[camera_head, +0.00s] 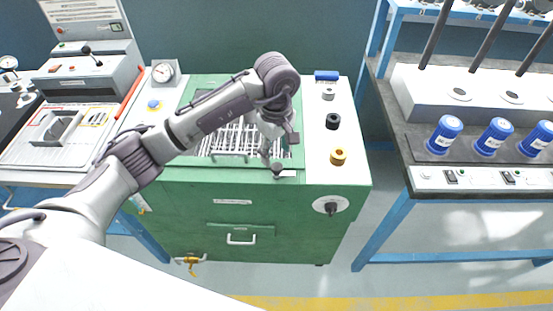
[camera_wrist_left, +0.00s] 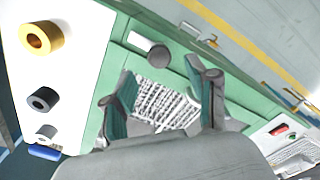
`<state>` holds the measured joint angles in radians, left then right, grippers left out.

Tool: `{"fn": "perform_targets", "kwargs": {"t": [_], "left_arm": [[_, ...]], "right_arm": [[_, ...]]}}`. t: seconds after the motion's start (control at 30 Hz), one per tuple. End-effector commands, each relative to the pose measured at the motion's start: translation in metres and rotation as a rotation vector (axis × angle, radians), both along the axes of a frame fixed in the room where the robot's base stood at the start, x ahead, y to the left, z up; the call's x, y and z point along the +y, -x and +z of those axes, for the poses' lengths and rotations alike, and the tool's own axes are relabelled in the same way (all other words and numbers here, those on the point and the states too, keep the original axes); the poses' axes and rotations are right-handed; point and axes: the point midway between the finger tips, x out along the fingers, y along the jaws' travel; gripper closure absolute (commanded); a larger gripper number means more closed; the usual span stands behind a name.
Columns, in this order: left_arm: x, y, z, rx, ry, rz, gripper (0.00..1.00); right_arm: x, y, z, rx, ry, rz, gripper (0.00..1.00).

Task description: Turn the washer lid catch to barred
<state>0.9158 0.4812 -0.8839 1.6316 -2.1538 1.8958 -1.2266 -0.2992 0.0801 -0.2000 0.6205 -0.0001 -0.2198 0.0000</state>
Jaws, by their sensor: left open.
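The washer is a green bench cabinet (camera_head: 200,222) with a wire rack (camera_head: 233,138) showing in its top opening. A round grey knob (camera_head: 277,169), which looks like the lid catch, stands at the front edge of that opening beside a small white label. The knob also shows in the left wrist view (camera_wrist_left: 158,56); I cannot read its setting. My left gripper (camera_head: 276,151) hangs over the front right of the opening, just behind the knob. In the left wrist view its fingers (camera_wrist_left: 171,77) are spread and empty, with the knob beyond them. My right gripper is not in view.
The white right panel carries a yellow ring (camera_head: 338,157), a black ring (camera_head: 333,121) and a blue-topped item (camera_head: 326,76). A black dial (camera_head: 331,208) is on the cabinet front, near a drawer handle (camera_head: 241,240). Blue-capped containers (camera_head: 445,134) stand on the right bench.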

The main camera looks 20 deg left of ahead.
Motion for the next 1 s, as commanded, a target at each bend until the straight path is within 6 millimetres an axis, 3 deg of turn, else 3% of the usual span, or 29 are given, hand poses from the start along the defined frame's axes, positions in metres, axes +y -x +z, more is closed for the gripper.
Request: {"fn": "perform_targets", "kwargs": {"t": [0.1,0.3,0.67,1.0], "left_arm": [[0.000,0.001,-0.021,0.004,0.000,0.001,0.42],[-0.001,0.000,-0.043,0.000,0.002,0.000,0.42],[-0.001,0.000,-0.049,-0.001,0.002,-0.001,0.42],[-0.001,0.000,-0.048,-0.001,0.002,0.000,0.97]], "right_arm": [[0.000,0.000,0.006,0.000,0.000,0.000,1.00],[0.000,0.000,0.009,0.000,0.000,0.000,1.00],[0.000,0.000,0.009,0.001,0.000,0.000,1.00],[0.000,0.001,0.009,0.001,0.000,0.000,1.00]]}}
